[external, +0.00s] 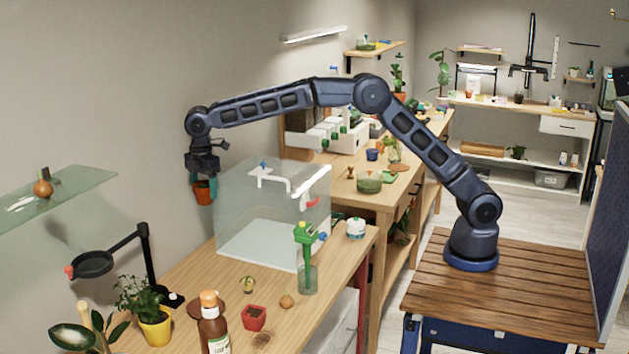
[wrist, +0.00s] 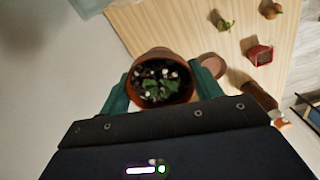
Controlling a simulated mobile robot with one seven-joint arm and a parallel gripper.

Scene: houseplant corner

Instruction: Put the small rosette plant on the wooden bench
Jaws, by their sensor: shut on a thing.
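My gripper (external: 203,178) is shut on a small terracotta pot (external: 203,195) and holds it in the air near the wall, left of the clear box. In the wrist view my gripper (wrist: 161,90) has a green finger on each side of the pot's rim. Small green leaves of the rosette plant (wrist: 157,84) show inside the pot among dark soil and white specks. The pot looks roughly upright. The light wooden bench (external: 185,275) lies below, running along the wall; it also shows in the wrist view (wrist: 180,25).
The clear box (external: 270,205) stands on the bench beside my gripper. A bottle (external: 213,325), a red square pot (external: 253,318), a yellow potted plant (external: 153,325) and a magnifier (external: 92,263) occupy the front. A glass shelf (external: 75,190) juts out at left. Some bare wood shows between them.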

